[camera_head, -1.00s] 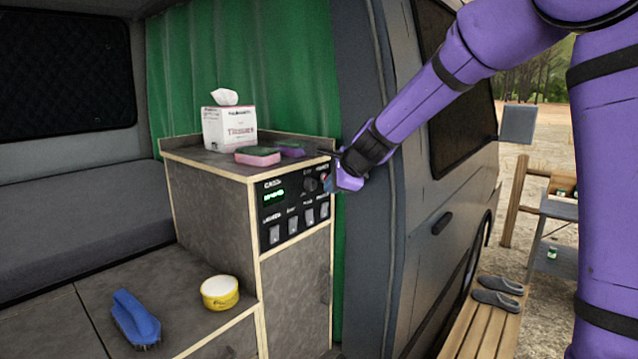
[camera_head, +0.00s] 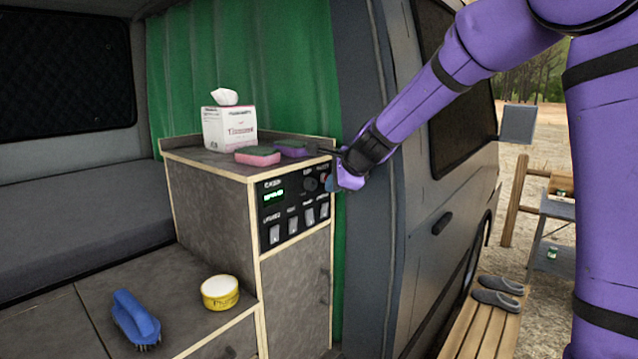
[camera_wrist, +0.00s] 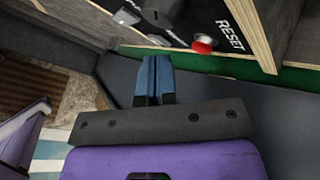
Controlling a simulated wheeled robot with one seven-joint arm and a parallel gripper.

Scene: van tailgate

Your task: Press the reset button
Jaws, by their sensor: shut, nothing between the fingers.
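The reset button is a small red button (camera_wrist: 202,44) with a pale collar, beside the word RESET on the black control panel (camera_wrist: 175,20) in the wrist view. In the head view the panel (camera_head: 290,222) is on the front of the grey cabinet, and the button shows as a small reddish spot (camera_head: 325,178) at its upper right, close to my gripper. My gripper (camera_wrist: 154,62) is shut and empty, its blue fingertips pressed together. In the wrist view the fingertips are to the left of and below the button, apart from it.
On the cabinet top (camera_head: 205,160) stand a tissue box (camera_head: 230,128) and two sponges (camera_head: 257,156). A blue brush (camera_head: 135,318) and a yellow-and-white tub (camera_head: 220,292) lie on the lower counter. The van's side (camera_head: 420,200) is close to my arm. Light wooden edging borders the panel.

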